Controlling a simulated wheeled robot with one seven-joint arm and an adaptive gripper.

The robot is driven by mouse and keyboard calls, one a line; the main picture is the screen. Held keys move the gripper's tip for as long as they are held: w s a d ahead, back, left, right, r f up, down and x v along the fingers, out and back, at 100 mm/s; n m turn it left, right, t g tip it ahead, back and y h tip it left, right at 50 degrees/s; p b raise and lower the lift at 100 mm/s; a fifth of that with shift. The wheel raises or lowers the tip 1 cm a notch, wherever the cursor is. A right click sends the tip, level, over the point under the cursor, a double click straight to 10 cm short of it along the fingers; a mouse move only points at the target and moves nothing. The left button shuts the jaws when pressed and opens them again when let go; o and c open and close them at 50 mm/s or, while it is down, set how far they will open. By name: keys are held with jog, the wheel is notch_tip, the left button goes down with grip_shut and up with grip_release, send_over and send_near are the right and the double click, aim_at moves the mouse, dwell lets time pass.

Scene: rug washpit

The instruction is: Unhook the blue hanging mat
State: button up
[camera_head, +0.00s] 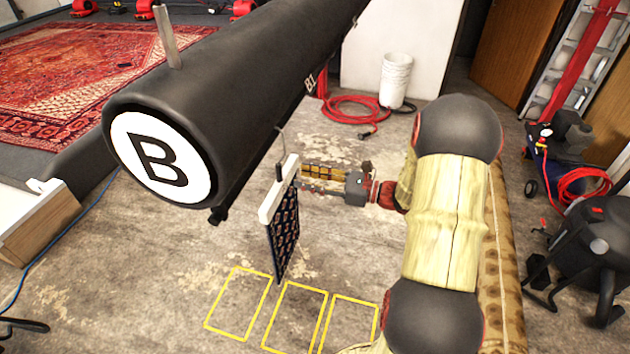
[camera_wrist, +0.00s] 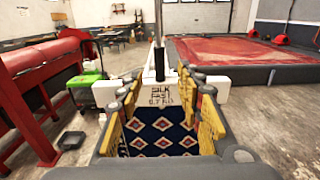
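The blue mat (camera_head: 284,237) with a diamond pattern hangs edge-on in the head view. It hangs from a white clamp bar (camera_head: 278,190) on a thin metal hook (camera_head: 281,146) under a black roller marked B (camera_head: 240,90). In the wrist view the mat (camera_wrist: 162,137) shows between my fingers, below the white bar (camera_wrist: 155,96) with dark lettering and a black upright stem (camera_wrist: 159,62). My gripper (camera_head: 304,179) points left at the mat's upper part, its yellow-padded fingers spread. The wrist view shows both fingertips (camera_wrist: 164,84) apart; contact with the bar cannot be told.
Yellow outlined rectangles (camera_head: 294,310) mark the floor below. A white bucket (camera_head: 396,80), red hose (camera_head: 350,108) and rolled patterned rug (camera_head: 505,290) lie beyond and right. A red rug (camera_head: 70,85) lies at upper left. Concrete floor around the mat is mostly clear.

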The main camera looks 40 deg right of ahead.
aim_at(280, 180)
jog(key=shift+x, duration=4.25)
jog(key=shift+c, duration=0.2)
grip_shut()
jog(key=shift+r, duration=0.2)
jog(key=shift+r+p, duration=1.85)
jog(key=shift+r, duration=0.2)
